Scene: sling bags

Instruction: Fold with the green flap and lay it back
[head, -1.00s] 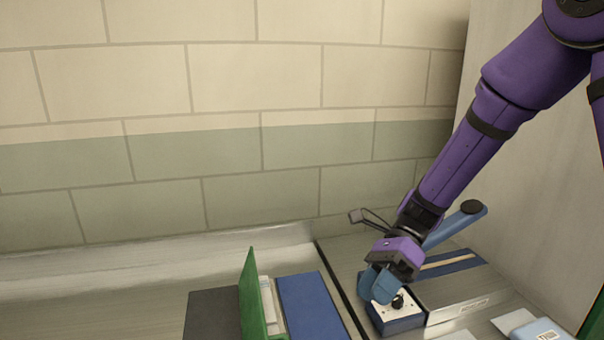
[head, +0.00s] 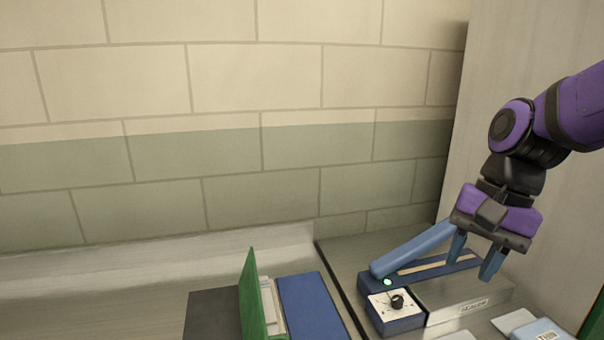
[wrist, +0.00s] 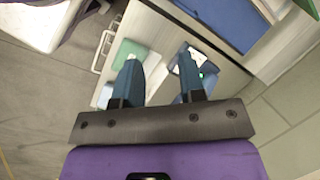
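The green flap (head: 252,295) stands nearly upright near the bottom middle of the head view, with pale sheets (head: 270,300) beside it. A blue panel (head: 312,305) lies to its right and a dark grey panel (head: 212,315) to its left. The bottom edge of the picture cuts all of them off. My gripper (head: 472,265) is open and empty, well to the right of the flap. Its two blue fingers point down in front of a blue lever device. The wrist view shows the spread fingers (wrist: 160,75) with nothing between them.
The device has a blue lever (head: 415,250), a black knob (head: 397,301) and a lit green light (head: 387,281). A labelled grey box (head: 465,300) and a pale blue packet (head: 540,330) are at the right. A dark gap splits the counter. The counter's left side looks clear.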

